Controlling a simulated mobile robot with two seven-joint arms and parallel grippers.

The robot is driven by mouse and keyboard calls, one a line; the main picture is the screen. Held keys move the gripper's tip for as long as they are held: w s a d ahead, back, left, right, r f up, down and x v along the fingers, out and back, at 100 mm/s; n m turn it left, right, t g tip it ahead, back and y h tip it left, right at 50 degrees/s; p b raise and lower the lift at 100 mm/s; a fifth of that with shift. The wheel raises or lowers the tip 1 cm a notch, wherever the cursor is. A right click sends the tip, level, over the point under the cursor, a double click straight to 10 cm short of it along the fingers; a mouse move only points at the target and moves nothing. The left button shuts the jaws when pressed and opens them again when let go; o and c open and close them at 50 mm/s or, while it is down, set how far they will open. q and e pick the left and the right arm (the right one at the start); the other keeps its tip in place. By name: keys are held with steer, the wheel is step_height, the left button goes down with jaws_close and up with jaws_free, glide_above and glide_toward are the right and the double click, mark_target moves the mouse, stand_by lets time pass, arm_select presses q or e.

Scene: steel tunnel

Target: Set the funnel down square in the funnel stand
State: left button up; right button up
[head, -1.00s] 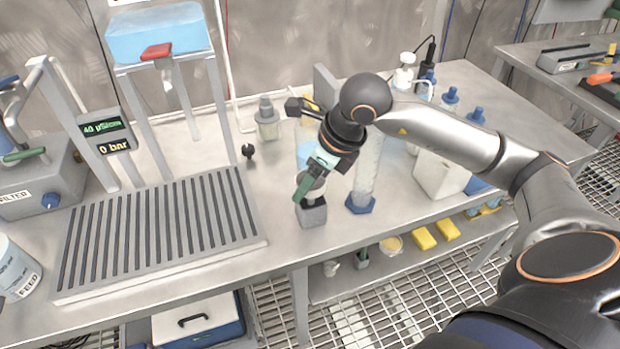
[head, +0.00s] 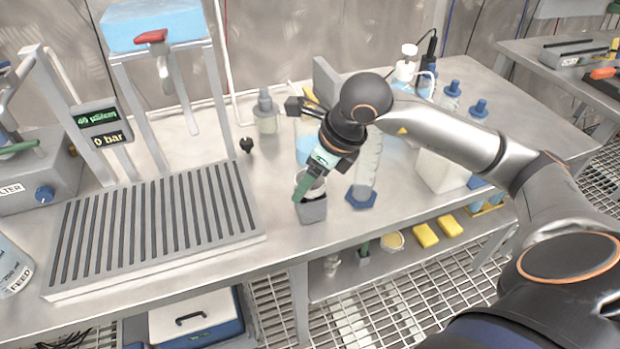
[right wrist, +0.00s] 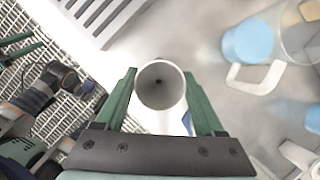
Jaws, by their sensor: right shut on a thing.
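The funnel (head: 316,184) is pale and small in the head view, partly hidden by my right gripper (head: 306,188). In the right wrist view the funnel (right wrist: 160,86) is a round white mouth with a dark hole, held between the two green fingers. The funnel stand (head: 312,211) is a grey block near the bench's front edge. The funnel's lower part is at or inside the stand's top; I cannot tell whether it is fully seated or square. My left gripper is out of the head view; green finger-like bars (right wrist: 18,48) show at the left of the wrist view.
A clear cylinder with a blue foot (head: 361,196) stands close right of the stand. A slatted grey rack (head: 160,225) lies to the left. A small bottle (head: 266,115) and a dark knob (head: 246,144) are behind. Bare bench lies between rack and stand.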

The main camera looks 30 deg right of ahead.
arm_select(q)
steer(key=shift+f, duration=0.3)
arm_select(e)
steer(key=shift+s+f, duration=0.15)
steer(key=shift+f, duration=0.2)
